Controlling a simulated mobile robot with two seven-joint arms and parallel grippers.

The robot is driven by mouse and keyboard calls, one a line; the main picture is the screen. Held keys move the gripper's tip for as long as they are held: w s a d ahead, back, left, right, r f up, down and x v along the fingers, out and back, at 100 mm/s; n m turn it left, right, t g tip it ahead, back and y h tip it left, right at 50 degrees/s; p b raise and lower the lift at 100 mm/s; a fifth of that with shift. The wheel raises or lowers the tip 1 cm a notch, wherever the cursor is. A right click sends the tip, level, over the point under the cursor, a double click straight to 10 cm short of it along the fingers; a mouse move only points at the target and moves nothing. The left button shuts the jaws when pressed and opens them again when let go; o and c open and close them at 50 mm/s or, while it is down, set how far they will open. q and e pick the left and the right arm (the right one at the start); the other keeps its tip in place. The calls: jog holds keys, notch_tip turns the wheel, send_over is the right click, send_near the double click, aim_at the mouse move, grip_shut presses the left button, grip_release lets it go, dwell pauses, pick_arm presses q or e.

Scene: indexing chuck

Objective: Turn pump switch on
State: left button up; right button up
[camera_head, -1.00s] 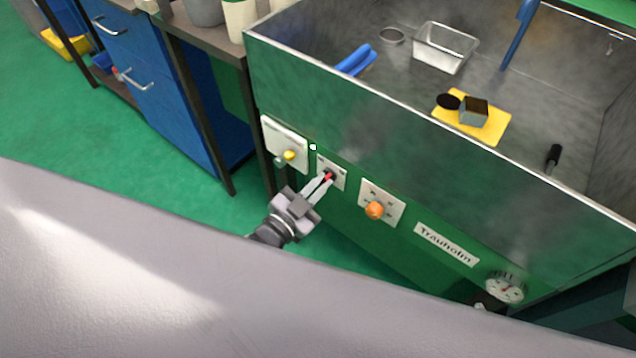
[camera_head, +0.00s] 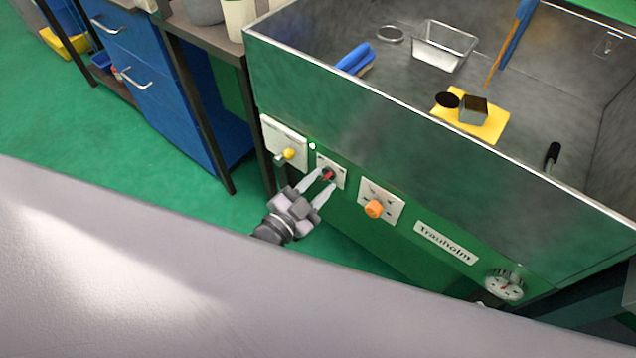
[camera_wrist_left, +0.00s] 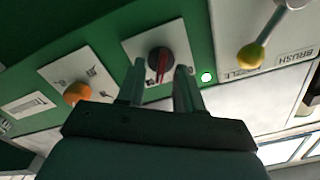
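The pump switch, a dark round knob with a red bar (camera_head: 327,175), sits on a small white plate on the green front panel. It also shows in the left wrist view (camera_wrist_left: 161,64), where the red bar stands nearly upright in the picture. My left gripper (camera_head: 320,182) is open at the switch, with a fingertip to either side of the red bar. In the left wrist view its two fingers (camera_wrist_left: 158,80) are apart with the bar between and just beyond them; I cannot tell whether they touch the knob. My right gripper is not in view.
An orange knob (camera_head: 374,209) is right of the switch, and a yellow-tipped lever (camera_head: 289,154) is left of it. A small white light (camera_head: 312,146) is just above. A gauge (camera_head: 505,285) sits further right. The metal basin (camera_head: 400,130) rises above the panel.

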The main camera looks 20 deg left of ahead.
pick_arm(q)
jog(key=v, duration=0.7)
jog(key=shift+p, duration=0.3)
jog(key=shift+r, duration=0.1)
dwell(0.4)
